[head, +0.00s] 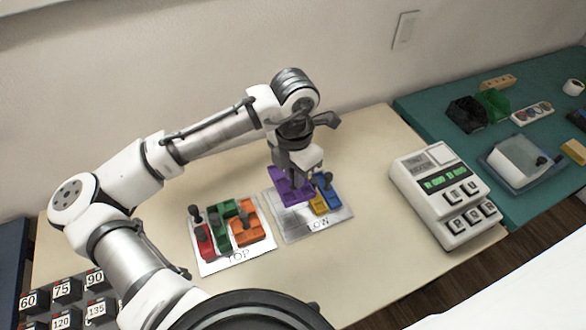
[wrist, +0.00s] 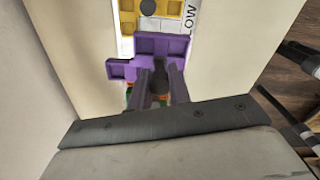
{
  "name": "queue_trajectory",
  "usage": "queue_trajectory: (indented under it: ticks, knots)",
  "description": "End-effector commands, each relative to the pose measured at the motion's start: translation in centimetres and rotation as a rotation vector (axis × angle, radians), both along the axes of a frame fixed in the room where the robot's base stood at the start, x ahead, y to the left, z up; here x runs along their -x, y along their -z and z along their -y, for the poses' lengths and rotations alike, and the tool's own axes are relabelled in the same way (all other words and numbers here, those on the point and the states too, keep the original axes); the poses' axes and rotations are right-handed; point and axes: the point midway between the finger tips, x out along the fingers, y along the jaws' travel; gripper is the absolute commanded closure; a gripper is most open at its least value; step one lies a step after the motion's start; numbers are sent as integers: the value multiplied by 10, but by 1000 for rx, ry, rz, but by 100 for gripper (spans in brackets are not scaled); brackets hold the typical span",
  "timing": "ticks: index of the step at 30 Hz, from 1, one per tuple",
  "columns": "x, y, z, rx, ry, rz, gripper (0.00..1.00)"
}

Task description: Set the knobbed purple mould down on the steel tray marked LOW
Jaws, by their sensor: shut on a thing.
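The purple mould (head: 287,188) is at the upper left part of the steel tray marked LOW (head: 290,229). My gripper (head: 294,178) is shut on its dark knob. In the wrist view the knob sits between the two fingers (wrist: 160,84), and the stepped purple body (wrist: 165,44) covers part of the LOW tray (wrist: 196,38). The mould looks level and over the tray; whether it touches the tray I cannot tell. A yellow mould (head: 318,202) and a blue mould (head: 328,194) sit on the tray to its right.
A white tray marked TOP (head: 216,266) is to the left, holding red (head: 205,240), green (head: 222,212) and orange (head: 247,232) knobbed moulds. A white keypad device (head: 440,190) stands to the right. Numbered dark blocks (head: 62,290) are at lower left. Bare table lies between tray and device.

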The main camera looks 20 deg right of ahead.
Motion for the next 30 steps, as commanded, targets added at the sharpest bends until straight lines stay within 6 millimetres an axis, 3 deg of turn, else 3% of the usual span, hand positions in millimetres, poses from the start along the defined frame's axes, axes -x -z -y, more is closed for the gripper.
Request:
queue_trajectory:
  ticks: [21,30]
  knots:
    - [-1,76,-1,-1,-5,1,100]
    - [-1,89,0,0,-5,0,100]
